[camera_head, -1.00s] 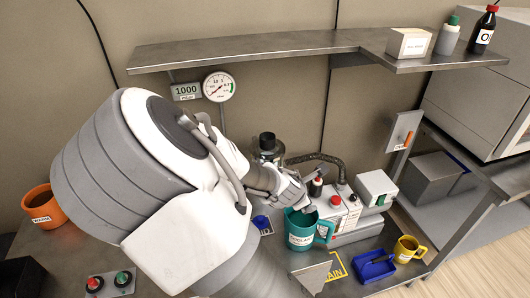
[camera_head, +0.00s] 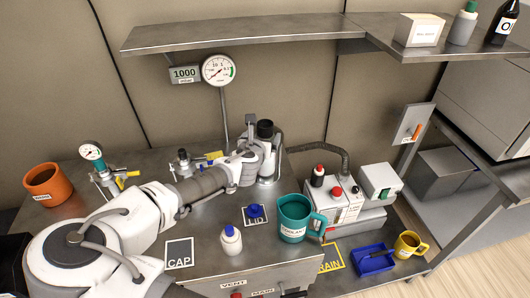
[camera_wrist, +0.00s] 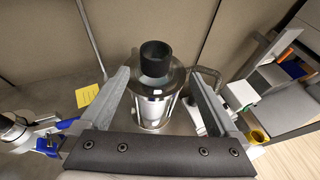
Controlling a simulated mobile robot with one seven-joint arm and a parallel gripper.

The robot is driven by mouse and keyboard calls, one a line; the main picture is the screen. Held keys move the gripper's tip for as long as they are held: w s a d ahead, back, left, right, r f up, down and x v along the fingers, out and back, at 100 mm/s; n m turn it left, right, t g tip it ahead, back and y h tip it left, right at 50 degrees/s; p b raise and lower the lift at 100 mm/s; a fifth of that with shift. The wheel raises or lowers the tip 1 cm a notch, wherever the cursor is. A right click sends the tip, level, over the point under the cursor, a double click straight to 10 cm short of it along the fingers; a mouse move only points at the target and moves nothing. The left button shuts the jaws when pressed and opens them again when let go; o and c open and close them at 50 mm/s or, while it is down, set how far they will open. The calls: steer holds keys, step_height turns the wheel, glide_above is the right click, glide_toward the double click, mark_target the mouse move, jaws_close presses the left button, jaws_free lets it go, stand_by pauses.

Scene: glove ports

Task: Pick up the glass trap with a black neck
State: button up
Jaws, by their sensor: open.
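The glass trap (camera_head: 268,168) stands upright at the back of the bench in the head view, with a black neck (camera_head: 265,129) on top. In the wrist view the clear trap (camera_wrist: 154,108) and its black neck (camera_wrist: 156,60) show in the middle. My gripper (camera_wrist: 161,76) is open, with one finger to each side of the trap's body. In the head view my gripper (camera_head: 256,148) is at the trap's left side and hides part of it. I cannot tell whether a finger touches the glass.
A dark hose (camera_head: 335,152) runs right from the trap toward the pump (camera_head: 338,200). A teal jug (camera_head: 293,218) and a white bottle (camera_head: 231,240) stand in front. The gauge (camera_head: 218,70) and its post are behind left. A metal shelf (camera_head: 250,36) hangs above.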

mark_target(266, 125)
steer(key=x, duration=0.6)
steer(key=shift+w+f, duration=0.15)
steer(key=shift+w, duration=0.05)
steer(key=shift+a+x, duration=0.15)
steer(key=shift+x, duration=1.25)
steer(key=shift+a+x, duration=0.2)
steer(key=shift+x, duration=1.25)
steer(key=shift+r, duration=0.2)
jaws_close()
steer(key=shift+w, duration=0.1)
